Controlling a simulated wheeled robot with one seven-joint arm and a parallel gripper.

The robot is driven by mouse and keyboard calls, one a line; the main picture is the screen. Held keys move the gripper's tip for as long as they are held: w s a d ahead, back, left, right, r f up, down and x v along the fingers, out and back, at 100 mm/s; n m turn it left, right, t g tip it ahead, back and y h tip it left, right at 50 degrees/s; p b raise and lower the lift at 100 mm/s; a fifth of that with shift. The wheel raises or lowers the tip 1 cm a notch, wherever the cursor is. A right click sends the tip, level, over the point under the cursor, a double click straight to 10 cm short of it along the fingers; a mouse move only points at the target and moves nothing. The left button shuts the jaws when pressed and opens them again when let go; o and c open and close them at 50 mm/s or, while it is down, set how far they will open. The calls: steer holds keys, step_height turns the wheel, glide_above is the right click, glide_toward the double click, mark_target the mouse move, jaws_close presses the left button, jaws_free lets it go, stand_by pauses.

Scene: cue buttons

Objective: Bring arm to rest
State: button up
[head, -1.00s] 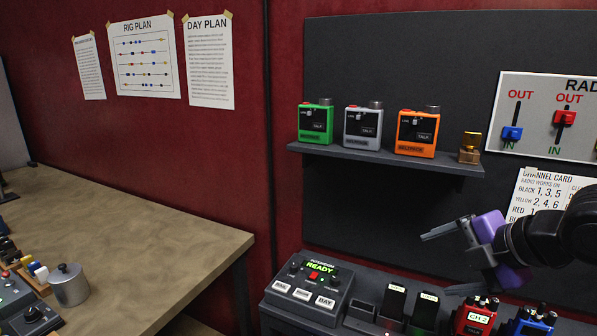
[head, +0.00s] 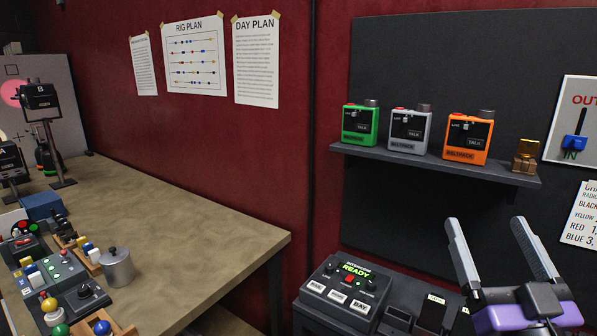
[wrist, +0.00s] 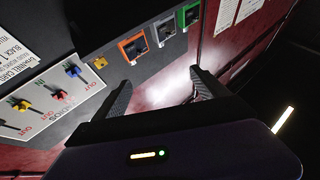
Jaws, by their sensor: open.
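My gripper (head: 498,250) is at the lower right of the head view, with its two grey fingers spread apart and nothing between them. Its purple body (head: 528,316) is cut off by the bottom edge. It is in front of the dark panel, below the shelf (head: 440,166), and appears clear of the things around it. In the wrist view the fingers (wrist: 163,92) stand open toward the red wall, with a bright patch of light between them. The rest of my arm is out of the head view.
Green (head: 360,124), grey (head: 409,130) and orange (head: 467,136) beltpacks stand on the shelf beside a small brass block (head: 525,157). An intercom box (head: 345,292) reading READY sits below. A wooden table (head: 190,232) at left holds a metal pot (head: 117,268) and button boxes.

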steer(key=s+a+f+g, duration=0.3)
steer(key=s+f+g, duration=0.1)
steer(key=s+f, duration=1)
steer(key=s+a+f+g, duration=0.4)
steer(key=s+f, duration=1)
steer(key=s, duration=0.8)
steer(key=shift+s+a+f+g+y, duration=0.2)
steer(key=shift+f+g+y, duration=0.1)
steer(key=shift+g+y, duration=0.1)
